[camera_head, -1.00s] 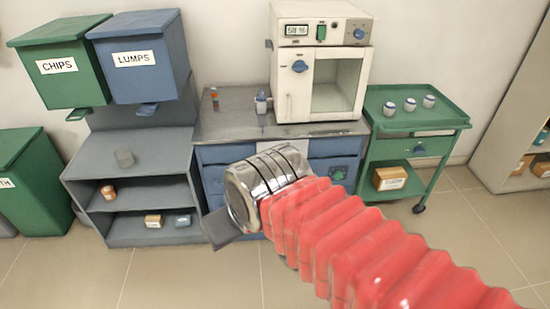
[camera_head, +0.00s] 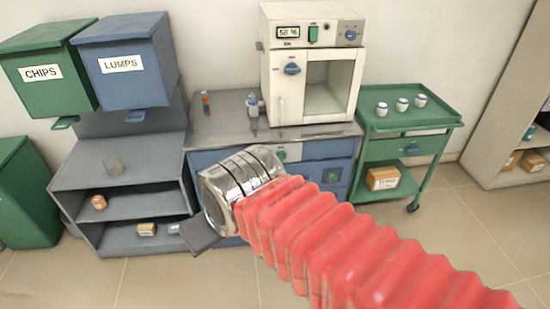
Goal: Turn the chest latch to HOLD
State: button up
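A blue chest of drawers (camera_head: 318,150) stands under the grey worktop at centre, partly hidden by my arm. It has a green round fitting (camera_head: 281,156) on a pale plate at its upper front, at the edge of my wrist, and another green round fitting (camera_head: 332,177) lower right. I cannot tell which is the latch, and no HOLD mark is readable. My gripper (camera_head: 201,238) is a dark grey shape beyond the chrome wrist, in front of the chest's lower left. Its fingers are not clear enough to show whether it is open.
A white furnace (camera_head: 284,100) and small bottles (camera_head: 253,104) stand on the worktop (camera_head: 220,126). A green trolley (camera_head: 408,120) with several jars is at right. Grey shelves (camera_head: 125,182) stand at left below the CHIPS bin (camera_head: 50,90) and LUMPS bin (camera_head: 130,87). Floor in front is clear.

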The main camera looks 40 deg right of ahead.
aim_at(281, 156)
jog(key=i, duration=0.85)
jog(key=z, duration=0.05)
